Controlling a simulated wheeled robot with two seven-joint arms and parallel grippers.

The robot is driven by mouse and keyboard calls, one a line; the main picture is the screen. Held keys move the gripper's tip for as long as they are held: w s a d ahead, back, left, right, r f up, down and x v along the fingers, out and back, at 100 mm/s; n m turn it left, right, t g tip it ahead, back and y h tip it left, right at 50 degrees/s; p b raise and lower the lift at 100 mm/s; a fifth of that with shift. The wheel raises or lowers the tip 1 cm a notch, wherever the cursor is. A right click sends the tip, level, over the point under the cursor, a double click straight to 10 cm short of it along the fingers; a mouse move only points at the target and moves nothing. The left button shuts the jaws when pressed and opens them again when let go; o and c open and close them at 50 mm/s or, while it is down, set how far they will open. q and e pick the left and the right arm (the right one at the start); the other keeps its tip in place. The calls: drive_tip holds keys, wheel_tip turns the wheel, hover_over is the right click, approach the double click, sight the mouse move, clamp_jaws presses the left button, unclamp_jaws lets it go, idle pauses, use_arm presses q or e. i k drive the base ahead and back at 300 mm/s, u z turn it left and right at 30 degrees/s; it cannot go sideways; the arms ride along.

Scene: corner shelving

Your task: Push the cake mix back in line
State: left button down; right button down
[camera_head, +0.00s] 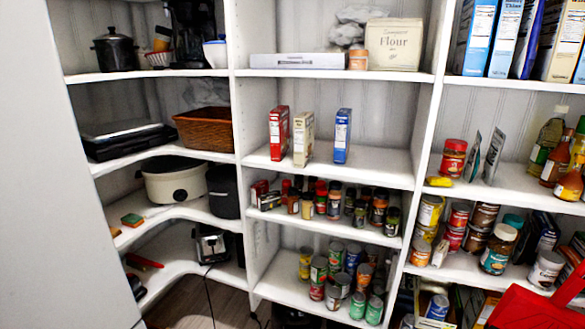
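Three upright boxes stand on the middle shelf (375,168) of the centre bay: a red box (279,133), a beige box (303,139) and a blue box (342,136). Their labels are too small to read, so I cannot tell which is the cake mix. The red and beige boxes stand close together at the left. The blue box stands apart to their right. The beige box's base is slightly nearer the shelf's front edge than the red box's. Neither of my grippers is in view.
Right of the blue box the shelf is clear. Jars and small bottles (334,204) fill the shelf below, and a flour box (394,44) stands above. A white upright (427,115) separates the right bay. A red object (535,308) shows at lower right.

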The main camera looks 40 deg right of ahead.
sight(279, 116)
drive_tip(key=u, duration=0.05)
drive_tip(key=k, duration=0.4)
drive_tip(key=z, duration=1.15)
drive_tip(key=i, duration=0.85)
drive_tip(key=z, duration=0.75)
drive_tip(key=i, duration=0.35)
drive_tip(key=z, duration=0.05)
